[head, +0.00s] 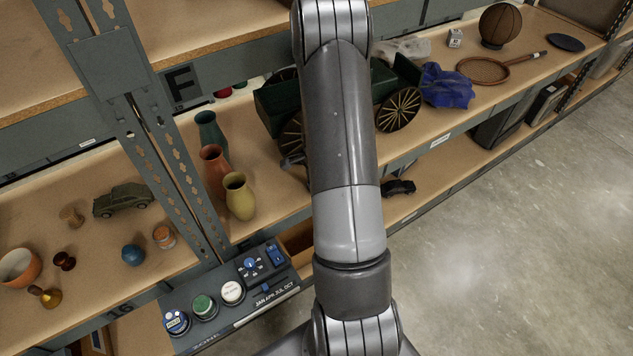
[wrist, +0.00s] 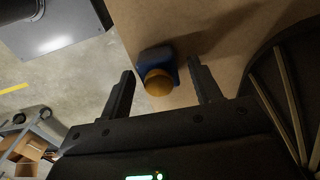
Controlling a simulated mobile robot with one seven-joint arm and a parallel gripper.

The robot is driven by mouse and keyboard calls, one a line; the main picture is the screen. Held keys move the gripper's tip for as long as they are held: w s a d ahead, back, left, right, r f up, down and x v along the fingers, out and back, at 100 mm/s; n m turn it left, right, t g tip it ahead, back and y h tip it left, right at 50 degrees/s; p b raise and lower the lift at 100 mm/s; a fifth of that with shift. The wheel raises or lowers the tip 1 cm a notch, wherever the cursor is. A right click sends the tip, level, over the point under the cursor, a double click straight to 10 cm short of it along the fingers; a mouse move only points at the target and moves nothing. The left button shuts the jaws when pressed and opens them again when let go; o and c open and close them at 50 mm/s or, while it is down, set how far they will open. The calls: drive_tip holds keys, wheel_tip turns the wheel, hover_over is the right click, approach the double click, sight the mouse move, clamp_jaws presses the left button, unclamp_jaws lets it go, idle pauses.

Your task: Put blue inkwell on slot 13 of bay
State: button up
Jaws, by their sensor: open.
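A blue inkwell (wrist: 155,58) with a round orange-brown stopper or top shows in the wrist view on a tan shelf board. My gripper (wrist: 161,72) is open, with one finger on each side of the inkwell's near end; I cannot tell whether either touches it. In the head view my arm hides the gripper and I cannot make out this inkwell. The bay is the grey shelving with wooden boards (head: 95,240).
A green cart with spoked wheels (head: 399,109) stands close to my arm; a wheel (wrist: 285,95) shows beside the gripper. Three vases (head: 240,196), a toy car (head: 122,200) and a blue round pot (head: 133,255) stand left. A control panel (head: 228,296) is in front.

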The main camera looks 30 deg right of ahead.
drive_tip(key=shift+r, duration=2.05)
